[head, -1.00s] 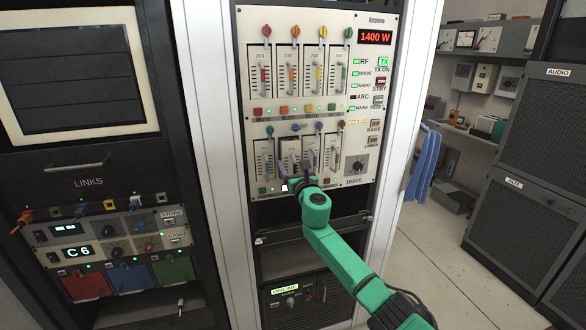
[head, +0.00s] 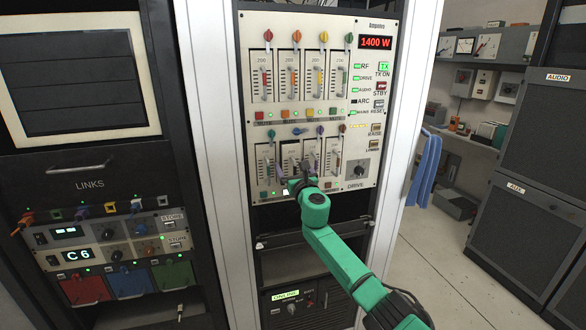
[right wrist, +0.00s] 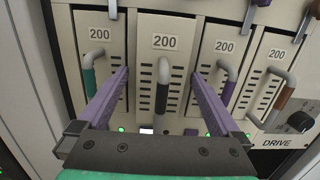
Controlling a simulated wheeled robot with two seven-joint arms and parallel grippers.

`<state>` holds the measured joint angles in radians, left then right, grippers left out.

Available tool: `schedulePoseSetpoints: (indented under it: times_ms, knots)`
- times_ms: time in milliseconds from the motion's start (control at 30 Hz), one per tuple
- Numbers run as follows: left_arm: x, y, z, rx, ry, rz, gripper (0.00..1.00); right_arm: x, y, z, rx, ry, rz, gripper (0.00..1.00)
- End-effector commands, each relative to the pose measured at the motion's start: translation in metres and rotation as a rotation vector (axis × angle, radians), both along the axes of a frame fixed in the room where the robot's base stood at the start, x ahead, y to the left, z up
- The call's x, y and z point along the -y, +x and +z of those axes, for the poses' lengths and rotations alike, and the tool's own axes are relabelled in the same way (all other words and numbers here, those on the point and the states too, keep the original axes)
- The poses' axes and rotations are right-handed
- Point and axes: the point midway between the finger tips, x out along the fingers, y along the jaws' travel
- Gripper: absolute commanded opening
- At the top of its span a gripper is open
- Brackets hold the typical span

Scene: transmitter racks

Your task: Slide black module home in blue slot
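The black module (right wrist: 163,60), with a grey handle that has a black grip, sits second from left in the lower row, in the slot below the blue lever (head: 297,131). In the right wrist view its face looks larger and nearer than its neighbours. My right gripper (right wrist: 160,85) is open, with one purple finger on each side of the black handle. It also shows in the head view (head: 295,172), in front of the lower row and hiding part of the module. I cannot tell whether the fingers touch the module. My left gripper is not in view.
Neighbouring modules with green (right wrist: 92,75), purple (right wrist: 218,80) and brown (right wrist: 280,95) handles stand close on both sides. A full upper row of modules (head: 293,75) is above. The rack's white post (head: 395,130) stands to the right.

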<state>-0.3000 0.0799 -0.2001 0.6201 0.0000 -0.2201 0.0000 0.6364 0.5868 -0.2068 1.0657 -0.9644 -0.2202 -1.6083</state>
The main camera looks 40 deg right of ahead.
Motion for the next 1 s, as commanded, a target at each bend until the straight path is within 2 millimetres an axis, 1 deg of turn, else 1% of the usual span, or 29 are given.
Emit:
schedulePoseSetpoints:
  times_ms: [167,267,333,467,800,900,1000]
  knots:
    - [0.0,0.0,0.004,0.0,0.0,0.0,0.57,-0.002,-0.008,0.001,0.001,-0.002,-0.001,1.0]
    - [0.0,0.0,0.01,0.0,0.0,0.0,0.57,-0.006,-0.02,0.001,0.001,-0.005,0.0,1.0]
    - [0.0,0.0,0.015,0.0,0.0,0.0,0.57,-0.012,-0.03,0.001,0.0,-0.005,0.004,1.0]
    - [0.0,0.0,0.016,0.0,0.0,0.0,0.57,-0.02,-0.054,-0.003,0.002,-0.005,0.003,1.0]
    - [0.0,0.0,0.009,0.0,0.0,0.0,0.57,-0.042,-0.116,-0.011,0.004,-0.004,0.003,1.0]
    - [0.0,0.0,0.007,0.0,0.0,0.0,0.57,-0.046,-0.129,-0.012,0.005,-0.003,0.002,1.0]
    - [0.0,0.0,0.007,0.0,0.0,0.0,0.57,-0.048,-0.136,-0.011,0.008,-0.003,0.0,1.0]
